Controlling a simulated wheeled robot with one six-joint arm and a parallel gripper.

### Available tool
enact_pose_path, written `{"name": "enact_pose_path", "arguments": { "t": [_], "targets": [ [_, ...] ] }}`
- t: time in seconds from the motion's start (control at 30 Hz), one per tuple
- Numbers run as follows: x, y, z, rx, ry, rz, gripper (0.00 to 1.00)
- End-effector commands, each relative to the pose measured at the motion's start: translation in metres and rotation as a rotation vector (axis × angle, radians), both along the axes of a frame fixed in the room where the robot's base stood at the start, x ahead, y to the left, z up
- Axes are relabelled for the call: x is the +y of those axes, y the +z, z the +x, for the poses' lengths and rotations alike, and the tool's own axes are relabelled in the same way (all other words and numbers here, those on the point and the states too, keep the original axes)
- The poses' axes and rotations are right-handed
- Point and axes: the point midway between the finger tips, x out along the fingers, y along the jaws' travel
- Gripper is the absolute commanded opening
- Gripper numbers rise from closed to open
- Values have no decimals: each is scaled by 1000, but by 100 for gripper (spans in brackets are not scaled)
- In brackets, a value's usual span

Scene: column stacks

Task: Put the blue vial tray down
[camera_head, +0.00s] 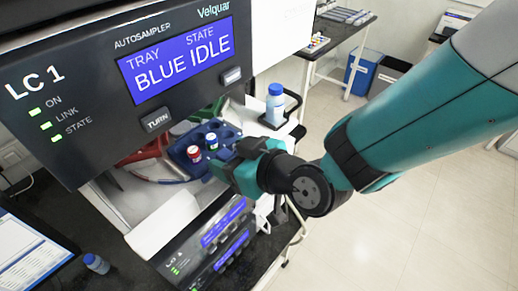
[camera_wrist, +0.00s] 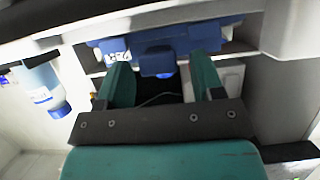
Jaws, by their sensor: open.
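The blue vial tray (camera_head: 181,151) sits in the opening under the autosampler's front panel in the head view. Two vials stand in it, one with a red cap (camera_head: 194,152) and one with a blue cap (camera_head: 212,139). My gripper (camera_head: 232,166) is at the tray's right front side. In the wrist view the tray (camera_wrist: 205,36) spans the top, with a blue tab (camera_wrist: 157,62) towards me. My gripper (camera_wrist: 160,76) is open, its two teal fingers apart on either side of the tab. Contact with the tab cannot be told.
The autosampler panel (camera_head: 100,105) reads "TRAY BLUE, STATE IDLE" and overhangs the opening. A blue-capped bottle (camera_head: 275,106) stands to the right; a bottle (camera_wrist: 44,92) also shows in the wrist view.

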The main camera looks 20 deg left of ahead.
Motion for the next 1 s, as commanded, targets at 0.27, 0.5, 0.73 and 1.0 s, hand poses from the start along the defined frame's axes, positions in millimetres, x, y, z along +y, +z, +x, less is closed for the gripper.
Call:
{"name": "enact_pose_path", "arguments": {
  "t": [0.27, 0.5, 0.73, 1.0],
  "targets": [
    [-47, 15, -12, -2, -4, 4, 61],
    [-85, 34, -22, -2, -4, 2, 61],
    [-100, 42, -28, -1, -2, 1, 61],
    [-102, 43, -28, 3, -1, -2, 61]
  ]
}}
